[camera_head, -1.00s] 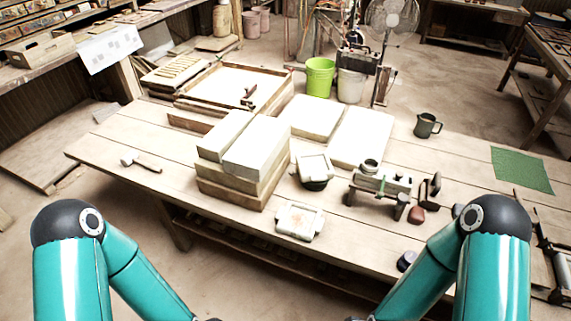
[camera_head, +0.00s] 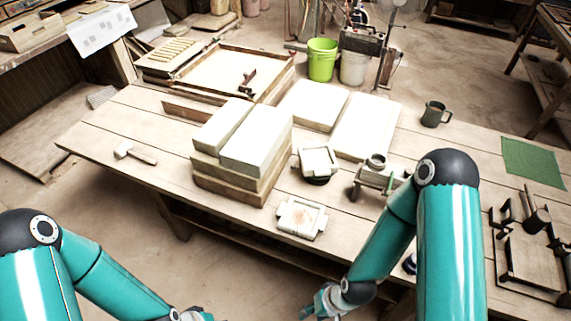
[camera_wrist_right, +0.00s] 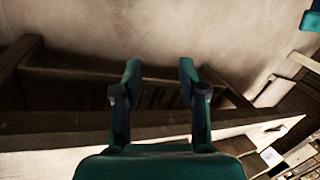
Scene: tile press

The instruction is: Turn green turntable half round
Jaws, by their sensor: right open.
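A pale square mould (camera_head: 318,160) sits on a dark round base (camera_head: 316,180), which looks like a turntable, at the middle of the bench. I cannot make out a green colour on it. My right gripper (camera_head: 322,306) is low at the bottom of the head view, in front of the bench's near edge and well apart from the turntable. In the right wrist view its two fingers (camera_wrist_right: 158,82) are spread and empty, with the bench edge and floor beyond. Only a tip of my left gripper (camera_head: 196,315) shows at the bottom edge; its fingers are cut off.
A second pale mould (camera_head: 301,218) lies near the front edge. Stacked blocks (camera_head: 238,170) stand left of the turntable. A small press device (camera_head: 378,180) is to its right, partly behind my right arm. A mug (camera_head: 435,113) and green mat (camera_head: 533,162) lie farther right.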

